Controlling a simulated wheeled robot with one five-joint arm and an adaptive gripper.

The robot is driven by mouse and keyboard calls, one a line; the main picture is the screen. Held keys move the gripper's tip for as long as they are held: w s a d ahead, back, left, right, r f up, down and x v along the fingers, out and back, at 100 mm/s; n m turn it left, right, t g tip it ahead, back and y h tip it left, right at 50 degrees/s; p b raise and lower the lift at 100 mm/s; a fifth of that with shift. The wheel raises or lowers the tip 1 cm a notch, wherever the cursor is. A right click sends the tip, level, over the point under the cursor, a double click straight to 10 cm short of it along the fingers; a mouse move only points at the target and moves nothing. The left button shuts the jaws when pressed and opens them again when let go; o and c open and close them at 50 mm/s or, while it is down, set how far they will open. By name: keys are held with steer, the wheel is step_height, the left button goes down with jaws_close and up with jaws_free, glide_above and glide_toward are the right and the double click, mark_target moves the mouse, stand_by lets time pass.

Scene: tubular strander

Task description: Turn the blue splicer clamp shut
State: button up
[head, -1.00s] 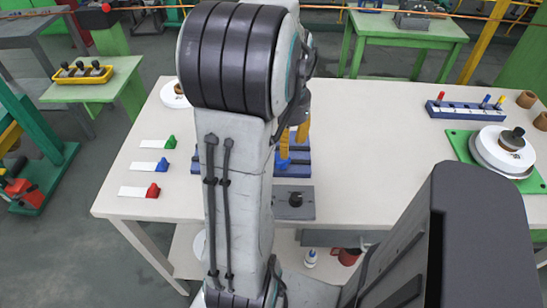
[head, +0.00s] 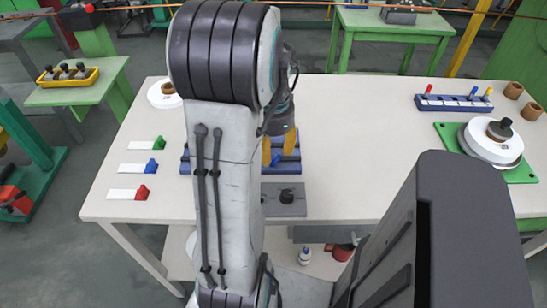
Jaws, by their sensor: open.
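A dark blue slotted block (head: 290,166), apparently the splicer, lies on the white table, largely hidden behind my arm. A small brighter blue piece (head: 276,159) shows between my fingertips and may be the blue clamp. Its angle is too small and too covered to tell. My gripper (head: 278,150) points down over the block with its two yellow fingers apart. One finger is on each side of the blue piece, as far as this view shows. I cannot tell whether they touch it.
A grey plate with a black knob (head: 287,196) lies in front of the block. White strips with green, blue (head: 151,165) and red ends lie at the left. A blue rack (head: 455,104) and a white spool (head: 492,142) on a green plate stand at the right. The table's middle right is clear.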

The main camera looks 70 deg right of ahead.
steer(key=shift+f, duration=1.5)
steer(key=shift+c, duration=0.2)
jaws_close()
